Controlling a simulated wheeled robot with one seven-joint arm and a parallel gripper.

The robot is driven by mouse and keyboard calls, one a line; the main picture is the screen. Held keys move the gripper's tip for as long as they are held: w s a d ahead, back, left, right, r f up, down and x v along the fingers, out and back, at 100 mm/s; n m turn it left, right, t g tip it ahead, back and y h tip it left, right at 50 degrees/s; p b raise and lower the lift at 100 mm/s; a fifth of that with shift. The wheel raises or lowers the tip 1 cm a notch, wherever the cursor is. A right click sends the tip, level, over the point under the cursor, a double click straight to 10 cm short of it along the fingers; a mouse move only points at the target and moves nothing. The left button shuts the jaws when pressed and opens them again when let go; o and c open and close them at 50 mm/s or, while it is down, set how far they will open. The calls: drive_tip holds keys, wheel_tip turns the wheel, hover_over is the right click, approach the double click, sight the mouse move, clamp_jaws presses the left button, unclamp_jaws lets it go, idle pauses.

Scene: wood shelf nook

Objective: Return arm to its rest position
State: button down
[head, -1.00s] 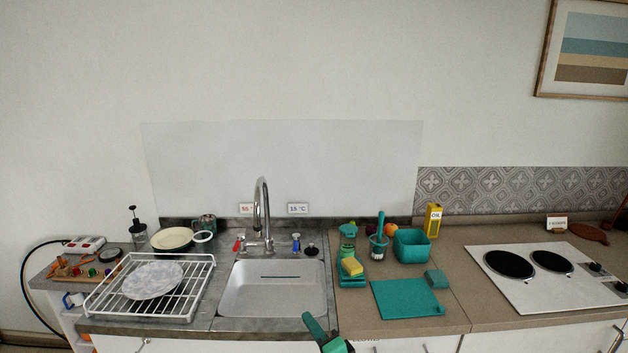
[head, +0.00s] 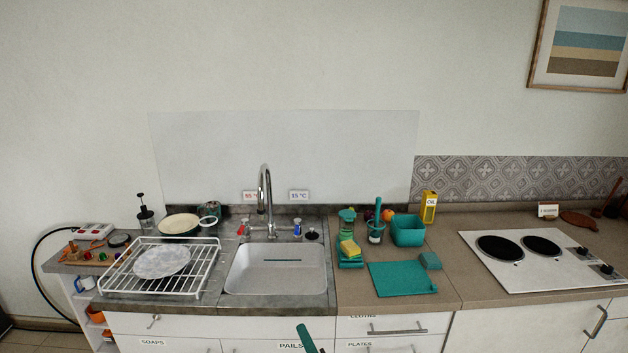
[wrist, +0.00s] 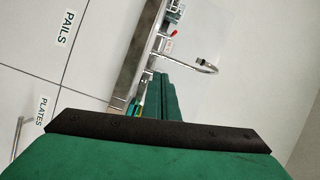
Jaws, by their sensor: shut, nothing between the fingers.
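My gripper (head: 307,338) shows as a green piece at the bottom edge of the head view, in front of the drawers below the sink. In the wrist view its green fingers (wrist: 165,97) are together with nothing held between them. Most of my arm is out of the head view. The gripper is clear of the counter things, with the sink (head: 275,268) behind and above it in the picture.
A drying rack (head: 160,268) with a plate stands left of the sink. A faucet (head: 265,200) rises behind the sink. A teal cutting board (head: 402,280) and a hob (head: 535,258) are to the right. Drawers (head: 380,327) run below the counter.

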drive_tip(key=s+a+f+h, duration=0.1)
drive_tip(key=s+f+h, duration=0.1)
drive_tip(key=s+f, duration=0.45)
drive_tip(key=s+f+n+h, duration=0.1)
drive_tip(key=s+f+h, duration=0.15)
drive_tip(key=s, duration=0.75)
drive_tip(key=s+a+f+h, duration=0.1)
drive_tip(key=s+f+h, duration=0.1)
drive_tip(key=s+f, duration=0.45)
drive_tip(key=s+d+r+n, duration=0.1)
drive_tip(key=s+r+n, duration=0.1)
drive_tip(key=s, duration=0.6)
drive_tip(key=s+d+r+n, duration=0.2)
drive_tip(key=s+r+n, duration=0.1)
drive_tip(key=s, duration=0.5)
drive_tip(key=s+d+r+n+g, duration=0.1)
drive_tip(key=s+r+n, duration=0.1)
drive_tip(key=s+n, duration=0.3)
drive_tip(key=v, duration=0.3)
drive_tip(key=shift+s, duration=0.2)
drive_tip(key=shift+d+f, duration=0.15)
